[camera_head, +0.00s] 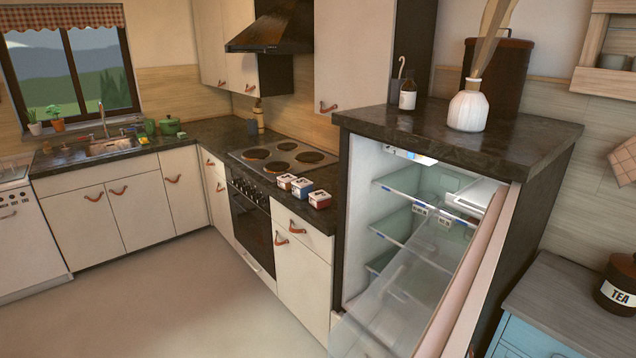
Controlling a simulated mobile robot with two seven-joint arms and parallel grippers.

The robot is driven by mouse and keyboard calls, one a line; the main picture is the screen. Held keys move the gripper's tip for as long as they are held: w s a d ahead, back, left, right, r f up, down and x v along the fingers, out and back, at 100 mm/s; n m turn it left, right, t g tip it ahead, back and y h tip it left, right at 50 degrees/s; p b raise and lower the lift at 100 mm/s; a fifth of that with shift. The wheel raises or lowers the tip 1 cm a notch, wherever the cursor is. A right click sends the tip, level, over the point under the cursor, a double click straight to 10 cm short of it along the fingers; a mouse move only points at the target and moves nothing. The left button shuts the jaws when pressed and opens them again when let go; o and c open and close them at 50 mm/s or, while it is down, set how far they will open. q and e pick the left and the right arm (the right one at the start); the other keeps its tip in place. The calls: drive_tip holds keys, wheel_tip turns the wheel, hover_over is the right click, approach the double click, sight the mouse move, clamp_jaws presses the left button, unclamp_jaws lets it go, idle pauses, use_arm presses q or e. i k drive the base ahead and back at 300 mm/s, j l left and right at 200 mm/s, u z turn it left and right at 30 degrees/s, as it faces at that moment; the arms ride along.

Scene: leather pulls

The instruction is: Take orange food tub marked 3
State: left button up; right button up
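Three small tubs with pale lids stand in a row on the dark counter beside the hob. The far one is a reddish tub (286,182), the middle one is a blue tub (302,188), and the near one is a red tub (320,200). Their marks are too small to read, so I cannot tell which, if any, is the orange tub marked 3. Neither of my grippers is in view.
The fridge (400,215) stands open, its door (480,270) swung out at the right. Small pale items (420,210) show on its shelf, too small to identify. A white vase (468,108) stands on the fridge top (450,145). The floor (170,300) is clear at left.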

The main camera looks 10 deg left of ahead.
sight(284, 182)
drive_tip(key=j+z, duration=0.65)
drive_tip(key=k+j+z, duration=0.1)
drive_tip(key=z, duration=0.25)
drive_tip(key=j+z, duration=0.3)
drive_tip(key=j, duration=0.25)
drive_tip(key=k+j+z, duration=0.1)
drive_tip(key=j+z, duration=0.2)
drive_tip(key=j, duration=0.25)
drive_tip(key=i+j, duration=0.1)
drive_tip(key=j, duration=0.4)
drive_tip(key=i+j, duration=0.15)
drive_tip(key=j, duration=0.4)
drive_tip(key=i+j+z, duration=0.1)
drive_tip(key=j, duration=0.4)
drive_tip(key=i+j, duration=0.1)
drive_tip(key=j, duration=0.4)
drive_tip(key=i+j, duration=0.1)
drive_tip(key=j, duration=0.45)
drive_tip(key=i+j, duration=0.1)
drive_tip(key=j, duration=0.4)
drive_tip(key=z, duration=0.05)
